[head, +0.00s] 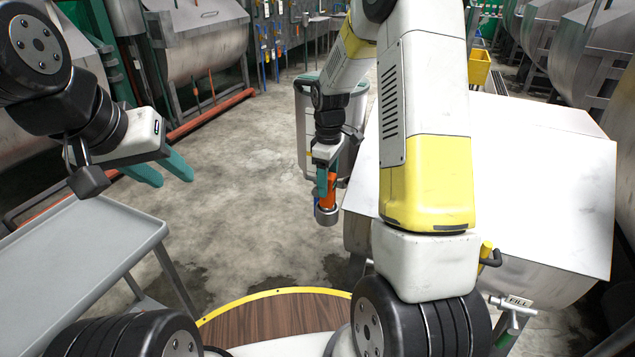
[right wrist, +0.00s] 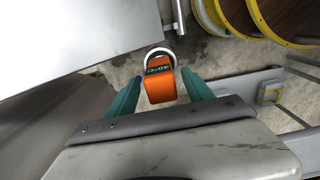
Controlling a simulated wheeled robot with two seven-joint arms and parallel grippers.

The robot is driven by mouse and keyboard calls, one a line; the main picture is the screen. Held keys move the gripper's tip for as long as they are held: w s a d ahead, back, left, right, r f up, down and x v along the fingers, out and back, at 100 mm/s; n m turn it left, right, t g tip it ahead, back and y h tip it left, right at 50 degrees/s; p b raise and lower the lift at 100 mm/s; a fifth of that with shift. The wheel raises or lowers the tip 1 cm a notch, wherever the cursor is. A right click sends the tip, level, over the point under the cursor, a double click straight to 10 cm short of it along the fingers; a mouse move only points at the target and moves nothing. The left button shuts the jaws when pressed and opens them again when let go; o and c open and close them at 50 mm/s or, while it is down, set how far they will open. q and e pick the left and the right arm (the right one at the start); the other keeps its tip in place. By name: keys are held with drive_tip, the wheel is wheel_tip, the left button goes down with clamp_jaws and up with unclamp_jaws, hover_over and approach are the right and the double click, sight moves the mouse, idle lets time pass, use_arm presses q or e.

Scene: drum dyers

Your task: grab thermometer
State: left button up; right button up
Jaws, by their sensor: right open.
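The thermometer is an orange body with a small dark display and a grey-white ring at its end. In the right wrist view the thermometer (right wrist: 160,86) lies between the two teal fingers of my right gripper (right wrist: 160,82), with a gap on each side. The fingers are open. In the head view the thermometer (head: 328,190) shows at the fingers of my right gripper (head: 326,184), its grey ring lowest. What supports it is not clear. My left gripper (head: 163,170) is open and empty, above the floor at the left.
A grey tray table (head: 80,250) stands at the lower left. A large metal drum with a flat white top (head: 530,150) is close on the right of my right arm. A grey bin (head: 307,125) stands behind my right gripper. The middle floor is clear.

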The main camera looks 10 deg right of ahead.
sight(328, 197)
wheel_tip(328, 197, down, 5)
drive_tip(key=shift+s+f, duration=0.1)
drive_tip(key=shift+f, duration=0.05)
clamp_jaws()
idle(0.4)
